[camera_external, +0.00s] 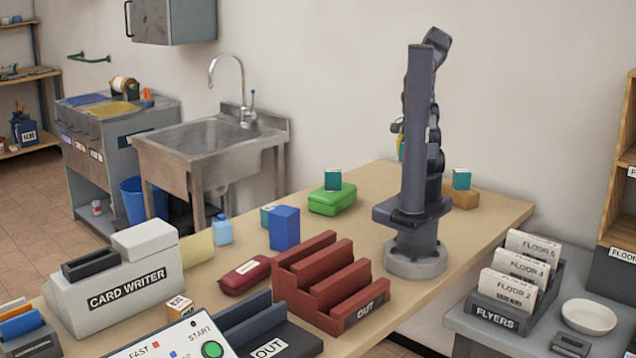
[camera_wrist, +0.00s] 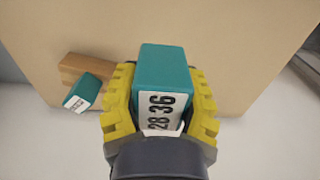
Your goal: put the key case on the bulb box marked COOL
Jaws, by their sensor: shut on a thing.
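My gripper (camera_wrist: 160,98), with yellow fingers, is shut on a teal box (camera_wrist: 164,62) in the wrist view. Its white label reads 28 36. In the external view my arm mostly hides the gripper. A red rounded case (camera_external: 244,276) with a white label lies on the table, left of the red rack. A green case (camera_external: 331,203) lies farther back with a small teal box (camera_external: 333,178) on top. I cannot tell which thing is the key case, and no COOL marking is readable.
A brown block (camera_external: 462,197) bears another teal box (camera_external: 461,178) right of my arm; the block also shows in the wrist view (camera_wrist: 88,67). A blue box (camera_external: 284,228) and a red rack (camera_external: 326,282) stand on the table.

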